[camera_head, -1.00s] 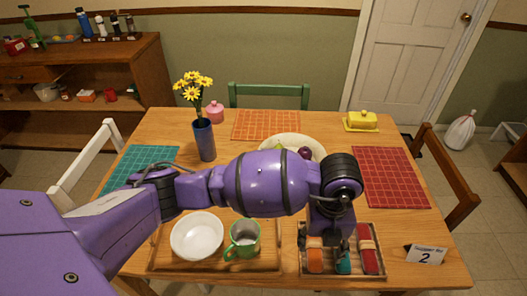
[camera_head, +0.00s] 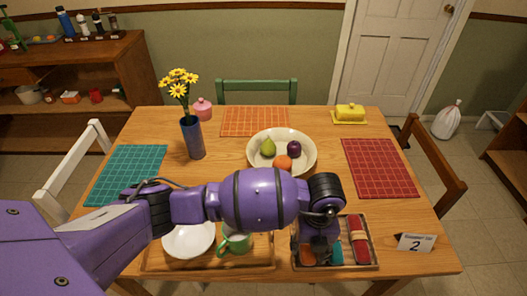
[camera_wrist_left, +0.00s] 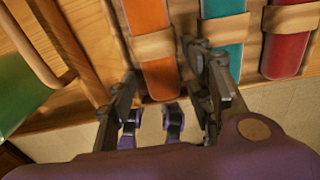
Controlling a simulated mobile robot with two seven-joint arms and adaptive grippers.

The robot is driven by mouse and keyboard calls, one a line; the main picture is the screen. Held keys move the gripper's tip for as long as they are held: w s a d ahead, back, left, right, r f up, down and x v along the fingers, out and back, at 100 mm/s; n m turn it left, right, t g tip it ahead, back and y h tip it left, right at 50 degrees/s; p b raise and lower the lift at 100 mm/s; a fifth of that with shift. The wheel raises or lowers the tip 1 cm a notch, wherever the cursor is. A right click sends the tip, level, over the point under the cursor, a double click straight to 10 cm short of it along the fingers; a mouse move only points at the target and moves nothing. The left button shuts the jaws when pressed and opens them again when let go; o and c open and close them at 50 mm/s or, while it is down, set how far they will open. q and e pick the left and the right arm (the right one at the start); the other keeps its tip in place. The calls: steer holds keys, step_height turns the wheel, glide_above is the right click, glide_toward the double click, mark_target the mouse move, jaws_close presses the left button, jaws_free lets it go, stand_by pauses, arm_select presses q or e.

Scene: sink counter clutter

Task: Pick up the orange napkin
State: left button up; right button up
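The orange napkin (camera_wrist_left: 158,72) is a rolled cloth with a tan band. It lies in a wooden tray (camera_head: 376,263) at the table's front, left of a teal napkin (camera_wrist_left: 222,45) and a red napkin (camera_wrist_left: 287,50). In the head view the orange napkin (camera_head: 308,256) is partly hidden by my left gripper (camera_head: 320,246), which is low over the tray's left part. In the wrist view my left gripper (camera_wrist_left: 163,72) is open, with one finger on each side of the orange napkin's near end. Contact cannot be told. My right gripper is not in view.
A number card (camera_head: 414,243) stands right. Behind are a fruit bowl (camera_head: 309,150), a flower vase (camera_head: 193,138) and a red placemat (camera_head: 379,167).

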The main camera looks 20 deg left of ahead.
arm_select(q)
steer(key=shift+w+d+r, duration=0.1)
steer(key=c, duration=0.8)
steer(key=shift+c, duration=0.2)
